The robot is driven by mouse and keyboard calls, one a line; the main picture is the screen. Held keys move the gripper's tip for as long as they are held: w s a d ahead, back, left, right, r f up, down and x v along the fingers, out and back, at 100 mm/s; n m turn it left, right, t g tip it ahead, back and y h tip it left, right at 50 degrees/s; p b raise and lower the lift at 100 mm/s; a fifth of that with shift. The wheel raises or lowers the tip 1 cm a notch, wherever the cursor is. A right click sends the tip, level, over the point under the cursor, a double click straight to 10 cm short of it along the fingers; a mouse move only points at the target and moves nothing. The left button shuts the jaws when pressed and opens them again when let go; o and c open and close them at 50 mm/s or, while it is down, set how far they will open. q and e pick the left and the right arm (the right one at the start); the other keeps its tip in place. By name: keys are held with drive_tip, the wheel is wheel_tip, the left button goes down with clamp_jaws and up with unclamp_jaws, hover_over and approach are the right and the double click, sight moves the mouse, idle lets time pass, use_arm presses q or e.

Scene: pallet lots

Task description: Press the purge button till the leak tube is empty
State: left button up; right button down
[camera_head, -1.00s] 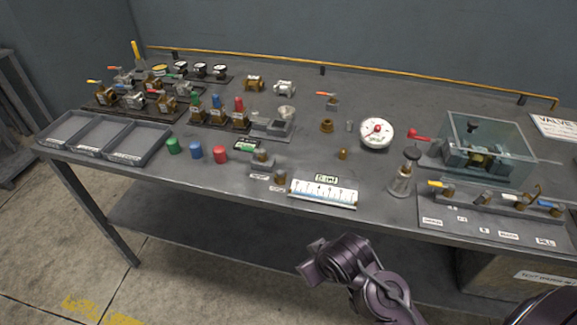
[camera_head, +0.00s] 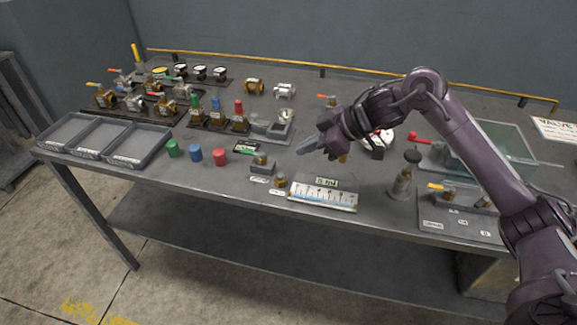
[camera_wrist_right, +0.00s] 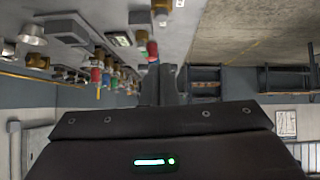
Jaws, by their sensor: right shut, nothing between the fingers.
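My right gripper (camera_head: 305,146) is shut and empty, held above the bench behind the white graduated leak gauge (camera_head: 322,194). The gauge lies near the front edge, with blue marks and a small display (camera_head: 326,182) behind it; the liquid level is too small to read. Two small brass-topped fittings, one on a grey block (camera_head: 262,163) and one (camera_head: 281,184) beside the gauge, stand left of it with label plates; I cannot tell which is the purge button. In the right wrist view the closed fingers (camera_wrist_right: 160,84) touch nothing visible. My left gripper is out of view.
Green, blue and red caps (camera_head: 196,152) stand left of the fittings. Grey trays (camera_head: 139,146) are at the left end. My right arm partly hides the dial gauge (camera_head: 377,152) and clear box (camera_head: 505,145). A metal cylinder (camera_head: 402,185) stands right of the leak gauge.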

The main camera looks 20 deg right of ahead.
drive_tip(key=shift+m+g, duration=0.3)
drive_tip(key=shift+g, duration=0.1)
drive_tip(key=v, duration=0.4)
drive_tip(key=shift+w+d, duration=0.25)
drive_tip(key=shift+d, duration=0.05)
drive_tip(key=shift+a, duration=0.1)
drive_tip(key=p, duration=0.1)
hover_over(280, 176)
drive_tip(key=d, duration=0.3)
wheel_tip(280, 176, down, 6)
drive_tip(key=f, duration=0.1)
drive_tip(key=a+f, duration=0.1)
drive_tip(key=f, duration=0.1)
drive_tip(key=shift+s+f+p, duration=0.2)
drive_tip(key=shift+f+p, duration=0.05)
drive_tip(key=shift+p, duration=0.15)
drive_tip(key=shift+f, duration=0.6)
